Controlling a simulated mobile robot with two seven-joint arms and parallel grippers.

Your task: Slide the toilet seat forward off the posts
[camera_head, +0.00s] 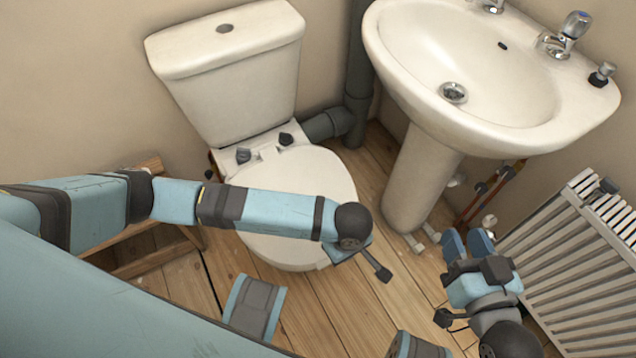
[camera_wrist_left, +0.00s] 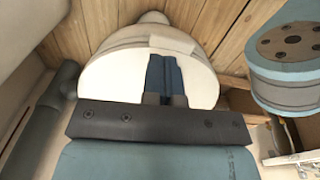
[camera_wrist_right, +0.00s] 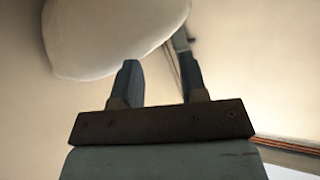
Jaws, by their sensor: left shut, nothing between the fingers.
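The white toilet seat (camera_head: 325,178) lies flat over the bowl, partly hidden by my left forearm. Two dark posts (camera_head: 243,155) (camera_head: 286,139) stand at the hinge, just in front of the cistern. In the head view my left wrist is over the seat's front right and hides its own fingers. In the left wrist view the left gripper (camera_wrist_left: 163,60) is shut and empty, in front of a rounded white shape that looks like the toilet; contact cannot be told. My right gripper (camera_head: 468,238) is open and empty between the basin pedestal and the radiator; its parted fingers show in the right wrist view (camera_wrist_right: 158,62).
The cistern (camera_head: 235,75) stands against the wall behind the seat. The basin (camera_head: 480,80) and its pedestal (camera_head: 420,180) are to the right, with a grey waste pipe (camera_head: 357,80) between. A radiator (camera_head: 575,265) is at far right. Some wooden floor (camera_head: 320,310) is bare in front.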

